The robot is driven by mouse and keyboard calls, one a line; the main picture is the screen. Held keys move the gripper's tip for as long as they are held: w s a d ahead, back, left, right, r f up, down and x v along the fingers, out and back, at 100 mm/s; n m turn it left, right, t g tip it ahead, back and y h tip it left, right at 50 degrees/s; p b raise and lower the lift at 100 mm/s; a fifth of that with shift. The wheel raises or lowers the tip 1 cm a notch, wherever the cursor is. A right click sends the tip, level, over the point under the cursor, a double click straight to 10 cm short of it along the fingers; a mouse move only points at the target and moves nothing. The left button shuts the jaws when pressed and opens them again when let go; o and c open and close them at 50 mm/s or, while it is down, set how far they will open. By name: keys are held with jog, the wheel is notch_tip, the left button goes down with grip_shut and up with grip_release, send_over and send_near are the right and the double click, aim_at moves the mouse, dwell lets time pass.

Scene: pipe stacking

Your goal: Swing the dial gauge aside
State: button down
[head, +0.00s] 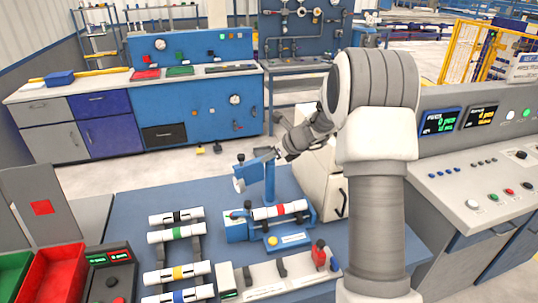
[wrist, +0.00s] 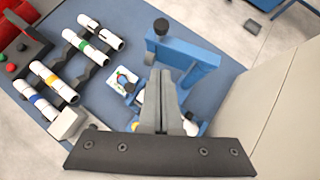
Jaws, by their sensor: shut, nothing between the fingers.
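The dial gauge is a blue post (head: 270,184) with a blue swing arm (head: 258,161) reaching left. A pale disc (head: 238,184) hangs at the arm's left end under a small dark knob. In the wrist view the blue arm (wrist: 190,60) and black knob (wrist: 161,26) lie just beyond my fingers. A white pipe with a red band (head: 279,211) lies in the blue fixture below. My gripper (head: 281,153) is shut and empty, close to the right end of the swing arm. Its fingers (wrist: 161,74) overlap the arm's edge in the wrist view; I cannot tell whether they touch. They hide part of the fixture.
A rack (head: 180,247) of several banded pipes stands left on the blue table. A grey tray (head: 288,280) sits in front. Red (head: 55,275) and green bins are at far left. A beige cabinet (head: 318,180) stands close behind my gripper, and a control console (head: 470,190) is at right.

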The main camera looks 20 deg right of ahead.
aim_at(243, 155)
jog(key=shift+w+a+f+p, duration=0.35)
jog(key=shift+w+a+f, duration=0.35)
jog(key=shift+w, duration=0.45)
jog(key=shift+w+a+f+p, duration=0.3)
jog(key=shift+w+a+f, duration=0.4)
jog(key=shift+w, duration=0.4)
jog(key=shift+w+a+f+p, duration=0.35)
jog(key=shift+w+a+f, duration=0.35)
jog(key=shift+w, duration=0.45)
jog(key=shift+a+r, duration=0.1)
jog(key=shift+w+a+m+h, duration=0.35)
jog(key=shift+w+m+h, duration=0.05)
jog(key=shift+w+m, duration=0.1)
jog(key=shift+w+a+m+t, duration=0.1)
jog(key=shift+w+m+t, duration=0.1)
jog(key=shift+m+t, duration=0.1)
jog(key=shift+w+a, duration=0.2)
jog(key=shift+w, duration=0.4)
jog(key=shift+s, duration=0.1)
